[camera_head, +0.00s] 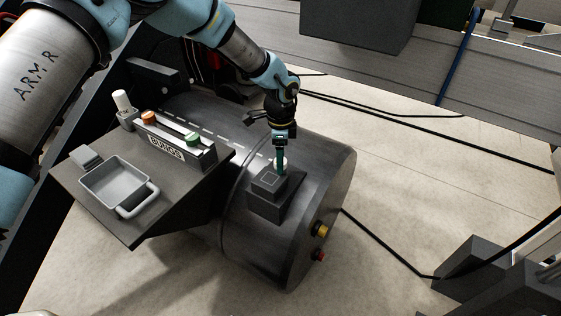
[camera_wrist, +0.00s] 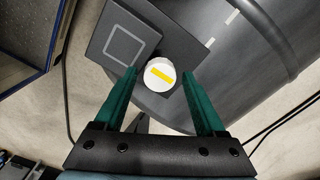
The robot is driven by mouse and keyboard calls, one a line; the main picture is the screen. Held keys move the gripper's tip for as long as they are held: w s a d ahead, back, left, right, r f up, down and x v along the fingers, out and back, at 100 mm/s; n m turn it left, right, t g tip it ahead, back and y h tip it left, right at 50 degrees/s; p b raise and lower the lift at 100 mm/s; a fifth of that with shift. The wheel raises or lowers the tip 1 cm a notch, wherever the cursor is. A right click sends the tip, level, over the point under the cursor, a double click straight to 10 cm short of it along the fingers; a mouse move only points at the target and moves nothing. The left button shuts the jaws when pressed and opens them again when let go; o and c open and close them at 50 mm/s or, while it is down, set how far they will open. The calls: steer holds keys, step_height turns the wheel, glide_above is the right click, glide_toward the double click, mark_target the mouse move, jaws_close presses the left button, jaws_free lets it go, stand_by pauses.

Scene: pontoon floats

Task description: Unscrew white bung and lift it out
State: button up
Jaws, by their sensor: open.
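The white bung (camera_wrist: 161,68) shows in the wrist view as a round white cap with a yellow bar across its top. It stands beside a dark block with a pale square outline (camera_wrist: 124,48) on the dark float (camera_wrist: 215,75). My gripper (camera_wrist: 160,77) is open, with one green finger on each side of the bung and a gap visible at each side.
A dark shelf at left carries a grey tray (camera_head: 116,186) and a rack marked BUNGS (camera_head: 167,148) with orange (camera_head: 149,117) and green (camera_head: 193,138) pieces. A white piece (camera_head: 122,101) stands beside it. Yellow (camera_head: 321,230) and red (camera_head: 319,255) fittings stick out of the float's end.

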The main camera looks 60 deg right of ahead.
steer(key=m+p, duration=0.1)
steer(key=m, duration=0.5)
steer(key=m+p, duration=0.1)
steer(key=m, duration=0.5)
steer(key=c, duration=1.1)
steer(key=n+b, duration=0.1)
steer(key=n, duration=0.3)
steer(key=shift+f+b, duration=0.1)
steer(key=shift+b, duration=0.3)
jaws_close()
steer(key=n+b, duration=0.1)
steer(key=n, duration=0.7)
steer(key=shift+b, duration=0.4)
